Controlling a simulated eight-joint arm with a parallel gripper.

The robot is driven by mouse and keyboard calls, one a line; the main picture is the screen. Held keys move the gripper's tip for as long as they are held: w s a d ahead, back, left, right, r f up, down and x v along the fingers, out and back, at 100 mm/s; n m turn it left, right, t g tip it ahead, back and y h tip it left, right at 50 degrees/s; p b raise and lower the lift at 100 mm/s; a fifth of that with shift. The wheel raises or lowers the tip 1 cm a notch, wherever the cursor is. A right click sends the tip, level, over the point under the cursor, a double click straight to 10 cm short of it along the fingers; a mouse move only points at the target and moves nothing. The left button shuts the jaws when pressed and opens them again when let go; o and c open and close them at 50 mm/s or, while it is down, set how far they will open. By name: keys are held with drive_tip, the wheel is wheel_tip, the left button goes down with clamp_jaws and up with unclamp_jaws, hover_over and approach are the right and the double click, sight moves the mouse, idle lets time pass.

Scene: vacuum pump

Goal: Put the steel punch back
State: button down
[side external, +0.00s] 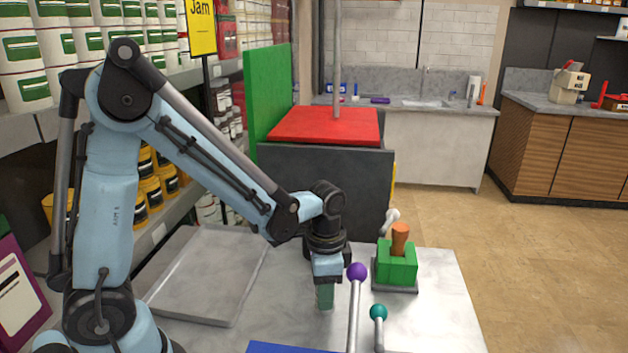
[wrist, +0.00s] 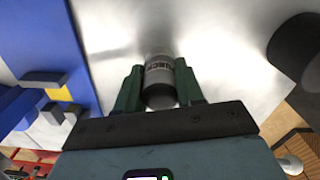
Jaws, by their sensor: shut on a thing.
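In the wrist view, the steel punch (wrist: 159,80) is a grey cylinder with dark lettering on its side. It sits between the two green fingers of my gripper (wrist: 160,84), which is shut on it. In the side external view, my gripper (side external: 326,292) points down low over the pale worktop, left of the purple-topped lever. The punch cannot be made out there, hidden by the fingers. I cannot tell whether the punch touches the worktop.
A purple-balled lever (side external: 357,273) and a teal-balled lever (side external: 378,313) stand close to my gripper's right. A green block with an orange-brown peg (side external: 400,237) is behind them. A blue part (side external: 285,348) lies at the front. A shallow grey tray (side external: 205,275) is left.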

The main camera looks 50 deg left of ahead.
drive_tip(key=c, duration=0.7)
unclamp_jaws()
wheel_tip(320, 180, up, 12)
drive_tip(key=shift+r, duration=0.1)
drive_tip(key=s+n+t, duration=0.1)
drive_tip(key=n+t, duration=0.1)
drive_tip(key=s+a+n+t, duration=0.1)
drive_tip(key=s+n+t, duration=0.3)
drive_tip(key=t, duration=0.1)
drive_tip(key=shift+a+f, duration=0.15)
drive_tip(key=shift+f, duration=0.05)
drive_tip(key=shift+w, duration=0.1)
